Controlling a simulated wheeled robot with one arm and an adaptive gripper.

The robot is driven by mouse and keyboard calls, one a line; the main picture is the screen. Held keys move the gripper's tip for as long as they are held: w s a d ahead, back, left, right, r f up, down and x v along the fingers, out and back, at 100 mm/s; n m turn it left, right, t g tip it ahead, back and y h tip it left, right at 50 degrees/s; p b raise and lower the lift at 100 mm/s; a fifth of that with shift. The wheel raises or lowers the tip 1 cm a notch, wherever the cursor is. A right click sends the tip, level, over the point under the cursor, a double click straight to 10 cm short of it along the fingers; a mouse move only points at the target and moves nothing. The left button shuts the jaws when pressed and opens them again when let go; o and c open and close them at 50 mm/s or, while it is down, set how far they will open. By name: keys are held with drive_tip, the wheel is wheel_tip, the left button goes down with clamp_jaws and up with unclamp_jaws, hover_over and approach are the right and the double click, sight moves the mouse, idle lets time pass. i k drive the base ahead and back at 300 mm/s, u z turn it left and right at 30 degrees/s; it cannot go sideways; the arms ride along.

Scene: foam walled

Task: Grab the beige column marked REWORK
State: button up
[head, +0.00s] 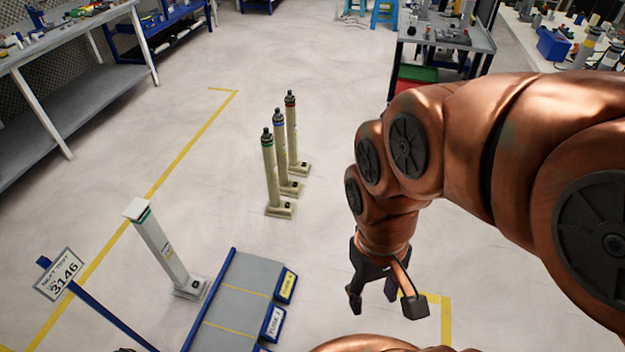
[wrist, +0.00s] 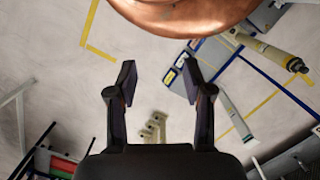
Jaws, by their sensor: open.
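Three beige columns with dark caps stand in a row on the floor in the head view: one with a green band (head: 271,177), one with a blue band (head: 281,150) and one with a red band (head: 291,130). The group also shows between and beyond my fingers in the wrist view (wrist: 151,128). Another beige column (wrist: 268,44) with a dark cap shows at the upper right of the wrist view. I cannot read REWORK on any of them. My gripper (head: 385,301) is open, empty and pointing down, right of and nearer than the row; it also shows in the wrist view (wrist: 160,75).
A whitish column (head: 165,252) with a flat white top stands at left. A grey platform (head: 238,283) with blue edges lies front centre, near a sign reading 3146 (head: 60,274). Benches (head: 60,75) line the left; a cart (head: 446,42) stands behind. The floor around the row is clear.

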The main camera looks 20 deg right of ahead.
sight(276, 208)
drive_tip(key=z, duration=1.05)
drive_tip(key=i, duration=3.45)
drive_tip(key=u, duration=5.15)
